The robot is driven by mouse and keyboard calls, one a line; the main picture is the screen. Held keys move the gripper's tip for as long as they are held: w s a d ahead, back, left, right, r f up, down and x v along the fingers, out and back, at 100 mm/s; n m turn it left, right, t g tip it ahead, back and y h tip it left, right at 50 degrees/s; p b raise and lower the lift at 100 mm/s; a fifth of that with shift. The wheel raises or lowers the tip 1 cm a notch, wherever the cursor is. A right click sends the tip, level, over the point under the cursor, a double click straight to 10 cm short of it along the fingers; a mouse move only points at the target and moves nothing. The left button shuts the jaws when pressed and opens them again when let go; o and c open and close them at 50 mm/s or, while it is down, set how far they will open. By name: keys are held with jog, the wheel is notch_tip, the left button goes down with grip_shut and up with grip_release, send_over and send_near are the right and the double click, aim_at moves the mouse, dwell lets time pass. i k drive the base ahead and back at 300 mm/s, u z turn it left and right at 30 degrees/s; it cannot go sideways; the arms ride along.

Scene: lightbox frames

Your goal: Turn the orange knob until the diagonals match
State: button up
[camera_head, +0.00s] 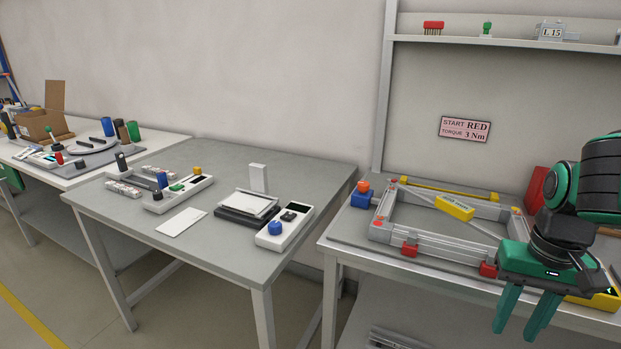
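The orange knob (363,187) sits on top of a blue block (361,200) at the left corner of a grey metal frame (385,215) on the right-hand bench. A thin diagonal bar crosses the frame, with a yellow box (455,207) bearing small lettering on it; its reading is too small to tell. My gripper (514,334) hangs at the lower right, in front of the frame's near right corner. Its two green fingers point down with a gap between them and nothing visible held. It is well apart from the knob. My arm hides the frame's right end.
Red blocks (409,250) sit along the frame's near side, and a yellow bar (447,190) lies along its far side. A sign (465,130) reads START RED, TORQUE 3 Nm. A shelf (510,44) runs above. A separate grey table (230,165) with devices stands left.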

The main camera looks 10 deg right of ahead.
aim_at(364, 186)
jog(key=u, duration=0.25)
jog(key=i, duration=1.1)
jog(key=z, duration=0.25)
